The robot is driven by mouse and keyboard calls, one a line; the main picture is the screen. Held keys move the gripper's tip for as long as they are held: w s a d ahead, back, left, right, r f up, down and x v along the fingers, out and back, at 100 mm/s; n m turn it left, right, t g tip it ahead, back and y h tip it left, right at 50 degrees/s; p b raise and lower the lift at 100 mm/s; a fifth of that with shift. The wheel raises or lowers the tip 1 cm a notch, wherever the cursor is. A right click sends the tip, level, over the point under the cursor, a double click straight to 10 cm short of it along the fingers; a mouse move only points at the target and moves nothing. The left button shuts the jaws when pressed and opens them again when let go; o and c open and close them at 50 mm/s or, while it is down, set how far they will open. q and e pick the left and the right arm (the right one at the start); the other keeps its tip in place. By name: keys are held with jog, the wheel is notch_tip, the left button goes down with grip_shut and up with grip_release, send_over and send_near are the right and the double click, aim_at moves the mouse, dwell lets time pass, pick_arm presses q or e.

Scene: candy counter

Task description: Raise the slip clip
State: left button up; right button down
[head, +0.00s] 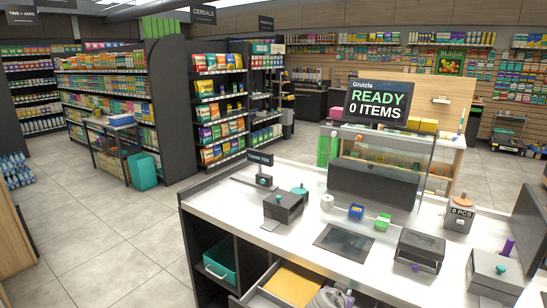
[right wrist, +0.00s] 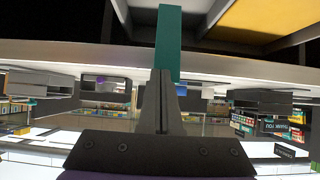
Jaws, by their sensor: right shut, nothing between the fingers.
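My right gripper (head: 338,298) is low at the front of the counter, beside the open drawer, cut by the bottom edge of the head view. In the right wrist view its fingers (right wrist: 160,98) are shut together and empty. A flat teal bar (right wrist: 168,40) runs just beyond the fingertips at the drawer; it may be the slip clip. The fingers overlap its end in the picture, and I cannot tell whether they touch it. My left gripper is out of view.
The open drawer (head: 257,300) has a yellow compartment (head: 291,284). On the white counter (head: 226,203) stand a dark box with a teal knob (head: 284,207), a flat dark panel (head: 343,242) and a dark device (head: 420,249). A teal bin (head: 220,263) sits on the shelf below.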

jog(key=shift+w+d+r, duration=0.15)
jog(key=shift+w+d, duration=0.15)
jog(key=shift+w, duration=0.2)
jog(key=shift+w+d, duration=0.1)
jog(key=f+p+v, duration=0.1)
jog(key=p+v, duration=0.1)
jog(key=v, duration=0.4)
jog(key=shift+s+a, duration=0.35)
jog(key=shift+s, duration=0.15)
jog(key=shift+r, duration=0.1)
dwell(0.4)
jog(key=s+f+n+g+y, duration=0.1)
jog(key=s+n+g+y, duration=0.1)
jog(key=s, duration=1.3)
jog(key=s+f+n+g+y, duration=0.1)
jog(key=s+n+y, duration=0.3)
jog(key=s, duration=1.1)
jog(key=shift+s+a+f+n+g, duration=0.3)
jog(key=shift+f+n+g, duration=0.1)
jog(key=shift+f, duration=0.3)
